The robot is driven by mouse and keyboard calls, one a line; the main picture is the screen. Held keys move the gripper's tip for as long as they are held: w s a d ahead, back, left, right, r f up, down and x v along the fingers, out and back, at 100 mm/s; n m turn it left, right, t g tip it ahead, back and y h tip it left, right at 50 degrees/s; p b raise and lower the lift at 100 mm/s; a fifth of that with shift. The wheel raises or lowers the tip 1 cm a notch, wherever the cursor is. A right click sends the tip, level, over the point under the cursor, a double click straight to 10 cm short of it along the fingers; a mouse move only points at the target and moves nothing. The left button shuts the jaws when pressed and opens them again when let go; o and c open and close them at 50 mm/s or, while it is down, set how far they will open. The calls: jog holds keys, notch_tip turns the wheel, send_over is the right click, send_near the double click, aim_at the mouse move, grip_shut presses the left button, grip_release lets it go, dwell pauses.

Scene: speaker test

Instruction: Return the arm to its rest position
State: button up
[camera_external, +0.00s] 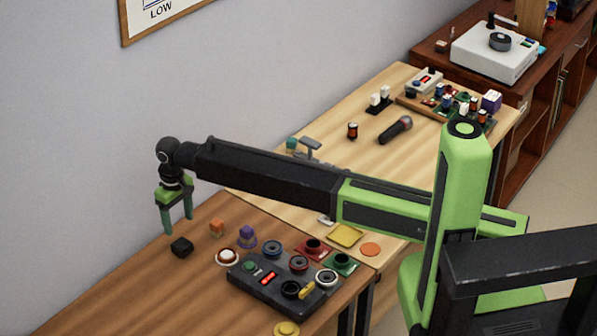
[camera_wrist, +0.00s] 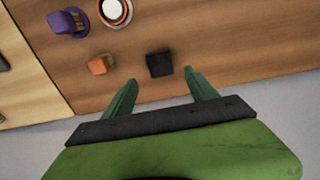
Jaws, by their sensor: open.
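My gripper (camera_external: 177,220) is at the end of my black and green arm, which reaches out to the left over the brown table (camera_external: 120,283). Its two green fingers point down, apart, with nothing between them. In the wrist view my gripper (camera_wrist: 160,90) also shows open and empty. A small black cube (camera_external: 181,247) lies on the table near the fingertips; in the wrist view the black cube (camera_wrist: 159,64) sits just beyond the fingers. It looks apart from them.
An orange cube (camera_external: 217,228), a purple piece (camera_external: 247,235) and a white round piece (camera_external: 228,257) are close by. A dark control box (camera_external: 270,292) stands to the right. A lighter table (camera_external: 340,165) with a microphone (camera_external: 396,129) lies behind my arm. The wall is close behind.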

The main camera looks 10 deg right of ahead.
notch_tip(320, 180, up, 4)
jog(key=shift+p, duration=1.15)
jog(key=shift+f, duration=0.1)
jog(key=w+d+r+n+g+p, duration=0.1)
jog(key=w+d, duration=0.2)
jog(key=d, duration=1.1)
jog(key=w+d+r+n+g+p, duration=0.15)
jog(key=w+d, duration=0.25)
jog(key=d, duration=1)
jog(key=w+d+r+n+p, duration=0.1)
jog(key=w+d, duration=0.2)
jog(key=d, duration=1.1)
jog(key=d+f+m+t+b, duration=0.1)
jog(key=d+m, duration=0.5)
jog(key=d, duration=1)
jog(key=d+f+m+t+b, duration=0.1)
jog(key=d+m, duration=0.5)
jog(key=d, duration=1.1)
jog(key=shift+f+b, duration=0.75)
jog(key=shift+b, duration=0.1)
